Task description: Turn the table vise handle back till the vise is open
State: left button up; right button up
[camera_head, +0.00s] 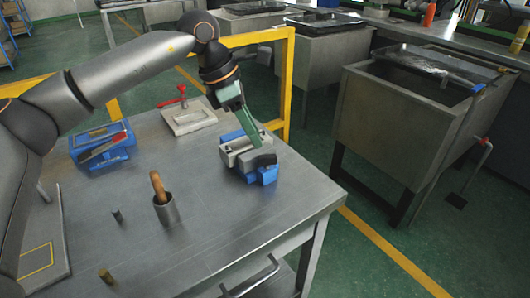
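The table vise (234,154) has grey metal jaws and a blue base. It stands near the right edge of the metal table. My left gripper (256,142) comes down over it from above. Its green fingers reach the top of the vise near the dark grey jaw part. The fingers look close together, but I cannot see a gap or whether they grip anything. The vise handle is not clearly visible; the gripper and vise body may hide it. How far the jaws are apart is too small to tell. My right gripper is not in view.
The metal table (215,225) also bears a blue box (100,160), a pale clamp plate with a red handle (188,117) and a metal cup with a wooden-handled tool (166,212). A yellow rail (288,85) runs behind. The front right tabletop is clear.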

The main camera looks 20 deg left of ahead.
aim_at(267, 156)
pick_arm(q)
jog(key=x, duration=0.6)
jog(key=shift+d+f, duration=0.1)
jog(key=shift+d, duration=0.05)
jog(key=shift+c, duration=0.2)
grip_shut()
